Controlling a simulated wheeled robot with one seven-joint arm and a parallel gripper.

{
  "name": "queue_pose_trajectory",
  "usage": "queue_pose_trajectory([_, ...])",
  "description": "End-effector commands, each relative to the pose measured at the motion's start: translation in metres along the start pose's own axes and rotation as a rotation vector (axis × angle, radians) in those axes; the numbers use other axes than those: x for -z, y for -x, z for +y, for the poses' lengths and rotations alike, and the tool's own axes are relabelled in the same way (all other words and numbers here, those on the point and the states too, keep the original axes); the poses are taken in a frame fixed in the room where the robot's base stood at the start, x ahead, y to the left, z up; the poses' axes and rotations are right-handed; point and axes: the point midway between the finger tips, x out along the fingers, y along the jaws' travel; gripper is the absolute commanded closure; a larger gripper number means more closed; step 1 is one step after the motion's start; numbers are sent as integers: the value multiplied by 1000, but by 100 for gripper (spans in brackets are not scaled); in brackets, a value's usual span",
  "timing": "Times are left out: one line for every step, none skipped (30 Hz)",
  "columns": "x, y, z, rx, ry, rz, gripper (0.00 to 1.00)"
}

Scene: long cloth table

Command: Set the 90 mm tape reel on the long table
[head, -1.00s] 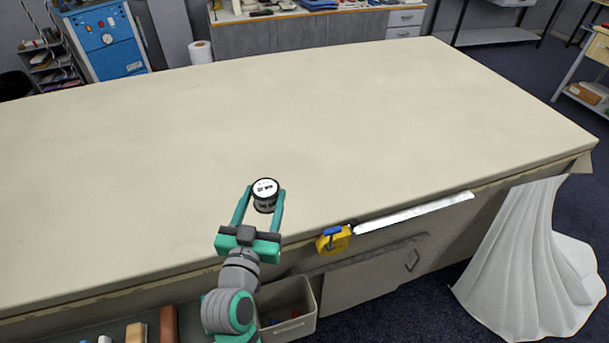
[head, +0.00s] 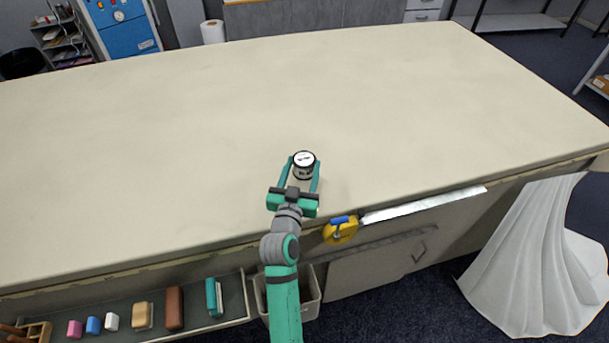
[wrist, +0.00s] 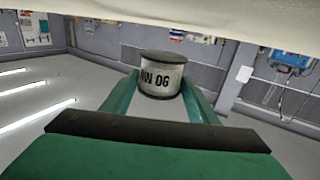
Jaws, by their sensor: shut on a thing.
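The tape reel (head: 304,165) is a short drum with a white top and dark rims, upright between the fingers of my gripper (head: 303,173). My gripper is shut on it and reaches over the front part of the long table (head: 180,130). In the wrist view, which is upside down, the reel (wrist: 161,76) shows "90 MM" on its pale side. The table's pale surface (wrist: 200,22) fills the top of that view, close to the reel. I cannot tell whether the reel touches the cloth.
A yellow tape measure (head: 341,231) sits at the table's front edge beside a long pale strip (head: 425,205). An open drawer (head: 240,307) with several small blocks and a grey bin (head: 312,292) are below. White cloth (head: 525,260) hangs at right. The tabletop is otherwise clear.

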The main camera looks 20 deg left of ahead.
Motion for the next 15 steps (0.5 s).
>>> queue_pose_trajectory([-3,-3,1,-1,0,0,72])
queue_pose_trajectory([-4,-4,1,0,0,1,72])
queue_pose_trajectory([-5,-5,2,0,0,2,72])
queue_pose_trajectory([-6,-6,2,-1,0,2,72])
queue_pose_trajectory([-7,-7,3,-2,1,2,72])
queue_pose_trajectory([-10,-8,4,-2,1,1,72])
queue_pose_trajectory([-12,-10,4,-3,1,0,72])
queue_pose_trajectory([-15,-11,5,-2,1,0,72])
queue_pose_trajectory([-21,-10,4,-1,0,-1,72])
queue_pose_trajectory([-26,-10,4,-1,2,-2,72])
queue_pose_trajectory([-31,-10,4,0,2,-3,72])
queue_pose_trajectory([-35,-10,3,0,1,-1,72])
queue_pose_trajectory([-38,-10,3,0,2,0,72])
queue_pose_trajectory([-40,-10,3,0,1,0,72])
queue_pose_trajectory([-42,-10,4,0,0,0,72])
